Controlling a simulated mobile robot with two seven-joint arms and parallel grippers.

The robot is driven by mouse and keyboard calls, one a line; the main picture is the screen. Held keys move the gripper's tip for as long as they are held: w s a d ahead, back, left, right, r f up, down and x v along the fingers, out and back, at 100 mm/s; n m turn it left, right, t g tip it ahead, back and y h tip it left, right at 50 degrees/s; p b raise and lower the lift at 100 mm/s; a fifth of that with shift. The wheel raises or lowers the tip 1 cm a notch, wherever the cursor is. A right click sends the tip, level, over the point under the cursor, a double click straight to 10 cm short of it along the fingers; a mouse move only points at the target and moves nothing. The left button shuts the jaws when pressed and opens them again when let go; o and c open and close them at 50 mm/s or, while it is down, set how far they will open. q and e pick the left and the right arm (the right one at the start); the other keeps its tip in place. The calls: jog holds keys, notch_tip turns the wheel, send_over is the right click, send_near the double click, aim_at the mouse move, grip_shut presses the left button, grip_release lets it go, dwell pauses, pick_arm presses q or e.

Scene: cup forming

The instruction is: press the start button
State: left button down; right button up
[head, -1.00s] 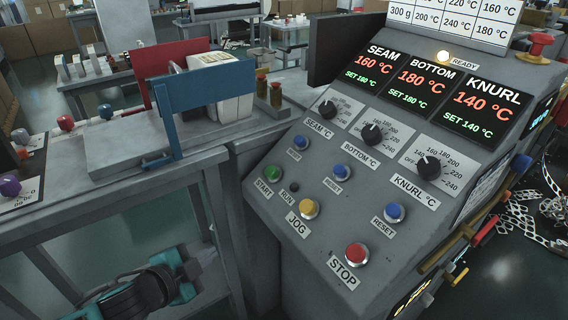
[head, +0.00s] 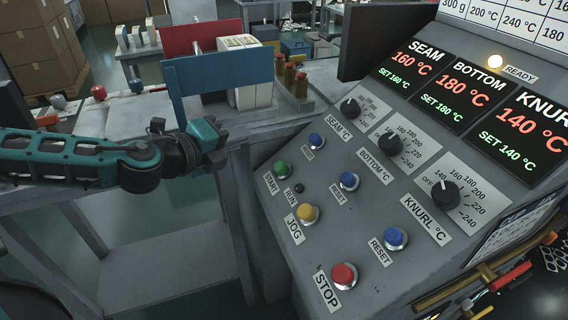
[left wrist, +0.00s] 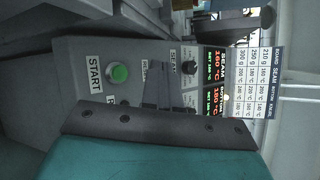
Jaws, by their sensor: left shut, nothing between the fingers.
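The green start button (head: 281,168) sits at the left edge of the grey control panel (head: 335,222), above its START label. It also shows in the left wrist view (left wrist: 119,72), uncovered, beside the upright START label. My left gripper (head: 222,132) is shut and empty, left of the start button and apart from it, over the gap by the grey bench. In the left wrist view its teal and dark body fills the bottom. My right gripper is in neither view.
Close to the start button are a yellow JOG button (head: 307,213), a small RUN lamp (head: 298,188) and a blue reset button (head: 316,140). A red STOP button (head: 343,275) is lower. The READY lamp (head: 495,61) glows. A blue plate (head: 219,80) stands on the bench behind my gripper.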

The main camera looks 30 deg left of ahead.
aim_at(280, 168)
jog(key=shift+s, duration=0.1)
pick_arm(q)
jog(key=w+d+f+b, duration=0.1)
jog(key=f, duration=0.1)
jog(key=w+d+f+b, duration=0.1)
jog(key=f+b, duration=0.1)
jog(key=w+d+f+b, duration=0.1)
jog(key=f+b, duration=0.1)
jog(key=shift+w+f, duration=0.35)
jog(key=shift+f, duration=0.05)
jog(key=shift+w+d+f, duration=0.1)
jog(key=shift+d+f, duration=0.05)
jog(key=shift+f, duration=0.1)
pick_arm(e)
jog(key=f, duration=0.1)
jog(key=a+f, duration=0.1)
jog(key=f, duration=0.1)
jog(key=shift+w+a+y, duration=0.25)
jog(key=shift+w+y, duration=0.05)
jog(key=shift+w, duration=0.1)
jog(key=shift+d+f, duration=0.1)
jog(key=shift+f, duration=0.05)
pick_arm(q)
jog(key=shift+w+f, duration=0.1)
dwell(1.1)
jog(key=shift+w+d+f, duration=0.1)
jog(key=shift+d+f, duration=0.05)
jog(key=shift+f, duration=0.05)
